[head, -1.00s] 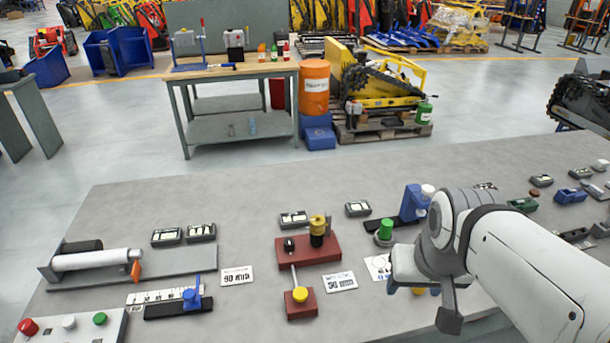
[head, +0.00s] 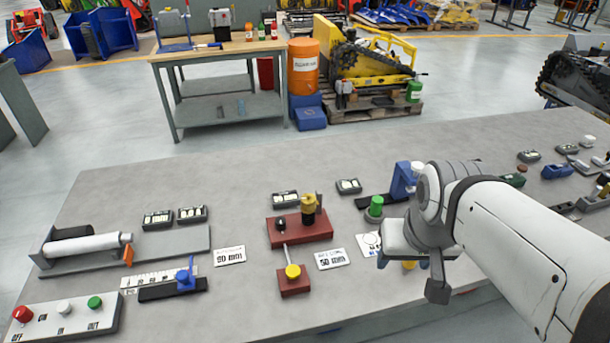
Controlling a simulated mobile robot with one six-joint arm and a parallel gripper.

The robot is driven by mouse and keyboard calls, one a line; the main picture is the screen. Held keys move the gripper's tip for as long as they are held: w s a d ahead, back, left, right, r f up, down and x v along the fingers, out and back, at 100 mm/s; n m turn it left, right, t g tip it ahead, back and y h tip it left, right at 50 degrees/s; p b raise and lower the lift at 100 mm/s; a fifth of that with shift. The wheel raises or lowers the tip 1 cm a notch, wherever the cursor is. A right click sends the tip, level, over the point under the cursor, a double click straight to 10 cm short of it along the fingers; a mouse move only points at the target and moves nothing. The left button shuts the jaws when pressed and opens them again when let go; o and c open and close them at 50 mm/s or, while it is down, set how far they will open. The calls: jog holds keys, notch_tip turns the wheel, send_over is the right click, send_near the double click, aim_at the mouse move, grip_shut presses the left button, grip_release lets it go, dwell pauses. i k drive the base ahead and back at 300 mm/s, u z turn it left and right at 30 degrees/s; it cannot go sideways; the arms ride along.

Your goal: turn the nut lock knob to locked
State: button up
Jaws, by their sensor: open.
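My gripper (head: 410,274) is open, with its fingers pointing down over the front part of the grey bench. A small yellow part (head: 409,265) shows between the fingers, mostly hidden; I cannot tell whether the fingers touch it. A white label (head: 366,242) beside it is partly covered by my gripper. No readable marking identifies the nut lock knob. A green knob (head: 376,205) on a dark base stands just behind and left of my gripper. A yellow knob (head: 292,271) sits on a red block farther left.
A blue upright fixture (head: 403,180) stands close behind my gripper. A red base with a brass-coloured post (head: 309,208), a blue slider (head: 184,278) and a button box (head: 69,317) lie to the left.

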aim_at(280, 222)
jog(key=u, duration=0.05)
jog(key=k, duration=1.15)
jog(key=z, duration=0.25)
jog(key=i, duration=1.55)
jog(key=u, duration=0.8)
